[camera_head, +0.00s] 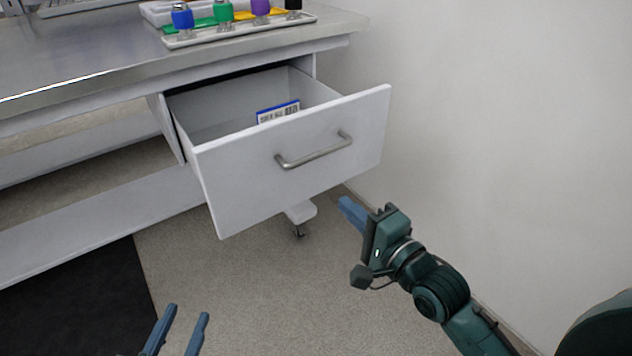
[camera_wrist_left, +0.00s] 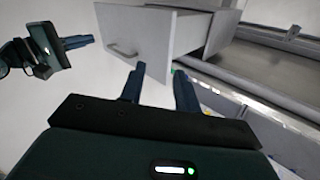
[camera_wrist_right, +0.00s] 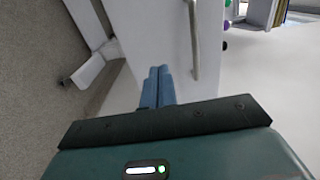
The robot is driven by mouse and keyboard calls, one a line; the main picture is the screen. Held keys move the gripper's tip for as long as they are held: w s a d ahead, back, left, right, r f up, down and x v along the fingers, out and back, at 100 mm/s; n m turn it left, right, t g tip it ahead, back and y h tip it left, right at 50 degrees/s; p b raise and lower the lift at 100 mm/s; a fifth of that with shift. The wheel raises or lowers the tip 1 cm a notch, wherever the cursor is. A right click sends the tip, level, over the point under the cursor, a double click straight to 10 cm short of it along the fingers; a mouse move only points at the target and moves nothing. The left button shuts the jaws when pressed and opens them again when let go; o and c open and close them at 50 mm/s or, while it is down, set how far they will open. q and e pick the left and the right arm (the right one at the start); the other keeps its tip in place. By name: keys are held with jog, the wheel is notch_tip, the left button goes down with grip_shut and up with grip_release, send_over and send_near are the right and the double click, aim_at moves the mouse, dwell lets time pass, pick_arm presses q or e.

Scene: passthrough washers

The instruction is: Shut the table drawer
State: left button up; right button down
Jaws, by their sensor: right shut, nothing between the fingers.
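The white table drawer (camera_head: 290,160) is pulled well out under the metal-topped table, its front facing me with a grey bar handle (camera_head: 314,151). A box with a blue edge and a barcode-like label (camera_head: 278,111) lies inside. My right gripper (camera_head: 349,208) is shut and empty, in front of and below the drawer's right part. In the right wrist view its fingers (camera_wrist_right: 158,88) point at the drawer front (camera_wrist_right: 155,40), beside the handle (camera_wrist_right: 194,40); contact cannot be told. My left gripper (camera_head: 183,322) is open and empty, low at the bottom left, apart from the drawer.
The table top (camera_head: 100,50) holds a tray (camera_head: 240,32) with several coloured bottles. A caster foot (camera_head: 299,222) stands below the drawer. A white wall (camera_head: 500,120) rises close on the right. A dark mat (camera_head: 75,300) lies on the floor at left.

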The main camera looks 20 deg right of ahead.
aim_at(308, 170)
jog(key=b+x, duration=0.2)
jog(key=x, duration=0.7)
jog(key=shift+f, duration=0.15)
pick_arm(q)
jog(key=shift+d+m+t+h+b, duration=0.3)
jog(key=shift+d+t+h, duration=0.2)
jog(key=shift+h, duration=0.2)
pick_arm(e)
jog(key=shift+w+a, duration=0.2)
jog(key=shift+w, duration=0.35)
pick_arm(q)
jog(key=shift+r, duration=0.1)
